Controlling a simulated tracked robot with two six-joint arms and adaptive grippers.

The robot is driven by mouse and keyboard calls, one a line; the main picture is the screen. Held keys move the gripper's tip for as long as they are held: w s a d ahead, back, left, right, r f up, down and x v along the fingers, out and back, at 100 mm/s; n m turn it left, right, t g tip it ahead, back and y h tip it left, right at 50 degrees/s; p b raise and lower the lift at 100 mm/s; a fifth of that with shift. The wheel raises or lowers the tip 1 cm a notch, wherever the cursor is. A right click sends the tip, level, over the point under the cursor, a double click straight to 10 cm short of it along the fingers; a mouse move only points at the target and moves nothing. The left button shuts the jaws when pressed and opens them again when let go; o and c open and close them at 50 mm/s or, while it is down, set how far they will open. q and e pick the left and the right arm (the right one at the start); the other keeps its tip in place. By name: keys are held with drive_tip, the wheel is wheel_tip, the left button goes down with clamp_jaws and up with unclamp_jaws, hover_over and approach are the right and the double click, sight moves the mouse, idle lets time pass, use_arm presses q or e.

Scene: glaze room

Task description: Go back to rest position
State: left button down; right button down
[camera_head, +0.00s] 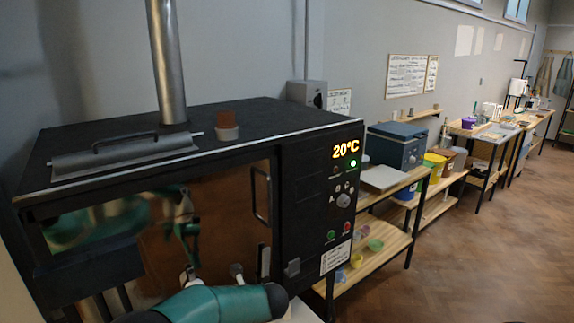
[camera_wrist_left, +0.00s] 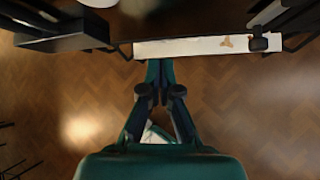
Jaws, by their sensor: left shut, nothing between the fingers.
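My left gripper (camera_wrist_left: 160,85) shows in the left wrist view, shut and empty, with its fingers close together above the wood floor. A pale ledge or panel lies just beyond the fingertips in that view. In the head view a teal link of my arm (camera_head: 215,303) crosses the bottom edge in front of the kiln (camera_head: 302,180). The gripper's fingers cannot be made out directly there. The kiln's glossy front (camera_head: 200,230) mirrors teal arm parts. My right gripper is in neither view.
The black kiln, its display reading 20°C, fills the left and stands close to my arm. A terracotta-coloured pot (camera_head: 227,125) sits on its top. A wooden shelf unit (camera_head: 385,245) with a blue box (camera_head: 392,145) stands to its right. The floor (camera_head: 480,250) at right is clear.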

use_arm(q)
drive_tip(key=s+a+f+m+h, duration=0.1)
drive_tip(key=s+a+f+m, duration=0.45)
drive_tip(key=f+m, duration=0.2)
drive_tip(key=s+a+f+m, duration=0.4)
drive_tip(key=a+f+m, duration=0.25)
drive_tip(key=f, duration=0.25)
drive_tip(key=s+d+f+m+g+h, duration=0.2)
drive_tip(key=s+d+m+h, duration=0.2)
drive_tip(key=s+d+m, duration=0.3)
drive_tip(key=s+d+f+m+g+h, duration=0.3)
drive_tip(key=s+d+m+h, duration=0.2)
drive_tip(key=s+m, duration=1.2)
drive_tip(key=shift+d+m+b, duration=0.35)
drive_tip(key=shift+d+m, duration=0.5)
drive_tip(key=shift+m, duration=0.05)
drive_tip(key=shift+a+f, duration=0.1)
